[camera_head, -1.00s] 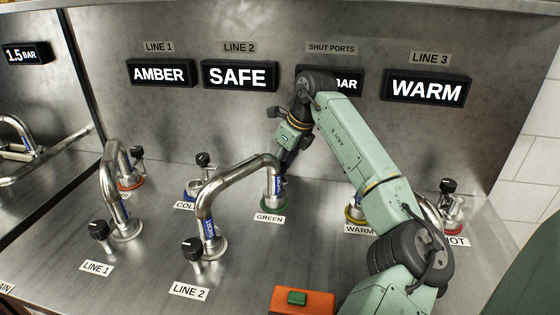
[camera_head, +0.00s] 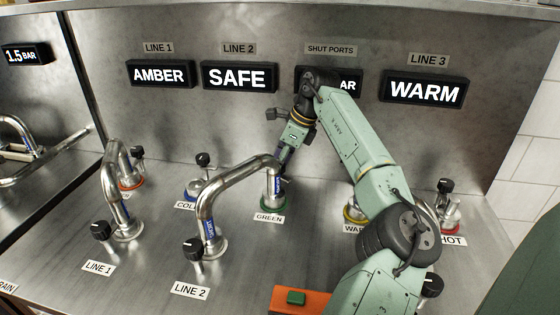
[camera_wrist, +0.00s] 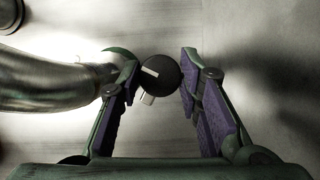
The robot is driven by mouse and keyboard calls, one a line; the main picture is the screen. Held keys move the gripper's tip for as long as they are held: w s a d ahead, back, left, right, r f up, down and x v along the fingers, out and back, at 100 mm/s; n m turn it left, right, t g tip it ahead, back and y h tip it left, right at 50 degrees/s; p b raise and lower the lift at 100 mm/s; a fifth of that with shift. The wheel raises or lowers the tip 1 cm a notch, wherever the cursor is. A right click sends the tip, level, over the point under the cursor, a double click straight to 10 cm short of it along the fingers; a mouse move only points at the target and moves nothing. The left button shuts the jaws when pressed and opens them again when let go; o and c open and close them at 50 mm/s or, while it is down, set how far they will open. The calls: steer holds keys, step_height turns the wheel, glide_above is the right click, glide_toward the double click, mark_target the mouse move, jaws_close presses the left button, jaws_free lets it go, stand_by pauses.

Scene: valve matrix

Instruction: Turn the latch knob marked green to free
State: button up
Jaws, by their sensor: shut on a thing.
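The green-ringed port (camera_head: 273,205) stands behind the label GREEN (camera_head: 269,218), with a steel pipe end seated over it. My gripper (camera_head: 285,163) reaches down beside this pipe end and hides the port's latch knob in the head view. In the wrist view, the black latch knob (camera_wrist: 160,75) with a white mark lies between my fingertips (camera_wrist: 160,77). The fingers are shut on the knob, one on each side. Part of the green ring (camera_wrist: 122,52) shows behind the left finger.
The curved LINE 2 pipe (camera_head: 225,182) arches close to my gripper's left. Blue (camera_head: 193,196), yellow (camera_head: 354,213) and red (camera_head: 450,229) ports stand along the row. Displays read SAFE (camera_head: 239,76) and WARM (camera_head: 425,90). My arm partly covers the display between them (camera_head: 345,85).

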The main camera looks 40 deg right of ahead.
steer(key=o, duration=1.1)
steer(key=shift+o, duration=0.2)
